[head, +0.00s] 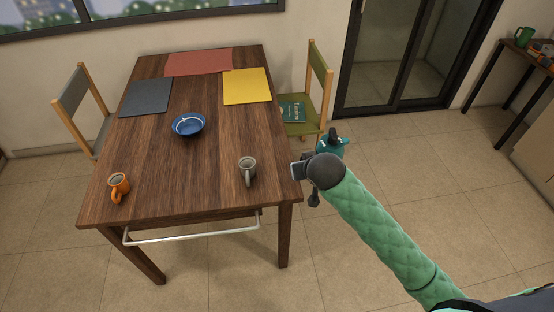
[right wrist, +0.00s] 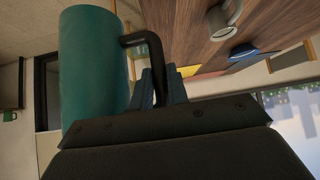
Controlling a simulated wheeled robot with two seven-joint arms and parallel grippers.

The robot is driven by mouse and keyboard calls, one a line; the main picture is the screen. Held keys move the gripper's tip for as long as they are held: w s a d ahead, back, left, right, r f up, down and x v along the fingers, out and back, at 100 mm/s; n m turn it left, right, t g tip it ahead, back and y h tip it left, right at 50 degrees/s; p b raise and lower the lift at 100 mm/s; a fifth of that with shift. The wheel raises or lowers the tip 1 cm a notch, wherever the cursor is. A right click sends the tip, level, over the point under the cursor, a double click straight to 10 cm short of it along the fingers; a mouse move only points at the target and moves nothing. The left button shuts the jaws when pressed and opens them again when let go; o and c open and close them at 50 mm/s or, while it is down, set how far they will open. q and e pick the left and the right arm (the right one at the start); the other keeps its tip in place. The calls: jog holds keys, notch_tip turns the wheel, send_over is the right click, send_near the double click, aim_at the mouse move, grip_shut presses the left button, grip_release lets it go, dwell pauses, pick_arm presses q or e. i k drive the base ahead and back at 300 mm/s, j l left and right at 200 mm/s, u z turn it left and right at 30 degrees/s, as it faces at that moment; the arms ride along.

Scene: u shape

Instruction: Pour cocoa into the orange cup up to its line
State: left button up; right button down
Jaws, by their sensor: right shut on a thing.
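The orange cup (head: 119,186) stands upright near the front left corner of the wooden table; no line on it can be made out. A teal jug (head: 331,147) shows beyond my right wrist, off the table's right side. In the right wrist view the teal jug (right wrist: 92,70) fills the left side, and its black handle (right wrist: 155,50) runs between the blue fingers of my right gripper (right wrist: 158,88), which is shut on it. The jug's contents are hidden. My left gripper is not in view.
A grey mug (head: 247,170) stands near the table's front right, and a blue bowl (head: 187,125) farther back. Red (head: 199,61), grey (head: 146,97) and yellow (head: 246,86) mats lie on the table (head: 180,185). A white rail (head: 190,233) runs along its front. Chairs flank it.

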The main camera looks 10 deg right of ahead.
aim_at(120, 185)
jog(key=j+u, duration=0.7)
jog(key=i+j+u, duration=0.1)
jog(key=j+u, duration=0.25)
jog(key=l, duration=0.1)
